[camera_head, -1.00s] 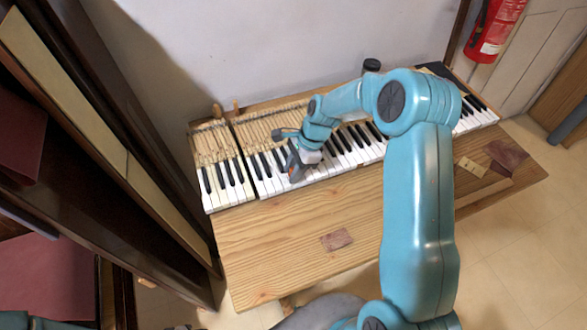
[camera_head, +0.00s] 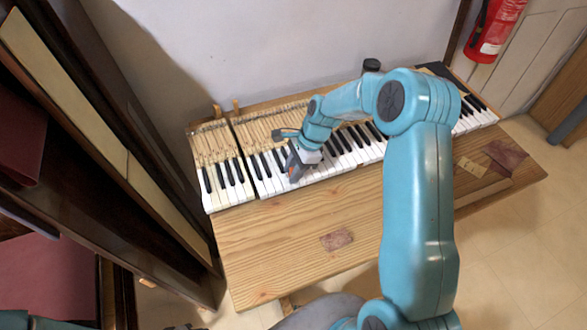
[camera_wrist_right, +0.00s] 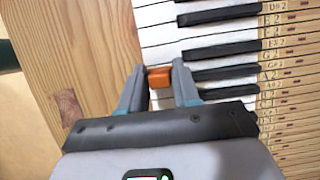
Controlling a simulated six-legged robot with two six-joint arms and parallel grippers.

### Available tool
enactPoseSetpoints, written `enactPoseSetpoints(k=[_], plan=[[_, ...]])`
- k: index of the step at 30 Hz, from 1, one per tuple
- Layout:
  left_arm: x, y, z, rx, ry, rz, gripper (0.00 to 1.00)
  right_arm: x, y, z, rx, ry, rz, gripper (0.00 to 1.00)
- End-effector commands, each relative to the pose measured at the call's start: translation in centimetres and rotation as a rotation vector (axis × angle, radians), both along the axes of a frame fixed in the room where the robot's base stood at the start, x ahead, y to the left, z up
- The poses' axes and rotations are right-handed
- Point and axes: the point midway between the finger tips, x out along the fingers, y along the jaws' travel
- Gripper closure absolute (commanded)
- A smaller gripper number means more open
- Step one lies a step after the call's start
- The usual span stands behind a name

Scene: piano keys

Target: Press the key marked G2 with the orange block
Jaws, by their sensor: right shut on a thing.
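The piano keyboard (camera_head: 350,154) runs along the back of the wooden table. My right gripper (camera_head: 290,172) is over the front ends of the white keys, left of the keyboard's middle. In the right wrist view, my right gripper (camera_wrist_right: 159,86) is shut on the orange block (camera_wrist_right: 159,77), with a finger on each side. The label G2 (camera_wrist_right: 271,53) shows on the strip behind the keys. The block appears in line with the white key G2 (camera_wrist_right: 222,61), near its front end; whether it touches is unclear. A dark bit at the head view's bottom edge may be my left gripper (camera_head: 186,327).
Bare wooden table (camera_head: 300,225) lies in front of the keys, with a reddish patch (camera_head: 336,239) on it. Black keys stand higher beside the block. A dark wooden cabinet (camera_head: 110,130) is at the left, a wall behind, and a fire extinguisher (camera_head: 497,28) at the back right.

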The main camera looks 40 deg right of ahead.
Motion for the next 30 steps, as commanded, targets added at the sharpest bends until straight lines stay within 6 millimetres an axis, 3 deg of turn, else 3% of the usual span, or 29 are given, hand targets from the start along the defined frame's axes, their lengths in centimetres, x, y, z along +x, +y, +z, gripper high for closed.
enactPoseSetpoints(k=[30], plan=[[0.0,0.01,-0.43,0.0,0.0,0.0,0.57,-0.01,-0.01,-0.7,0.0,0.0,0.0,0.93]])
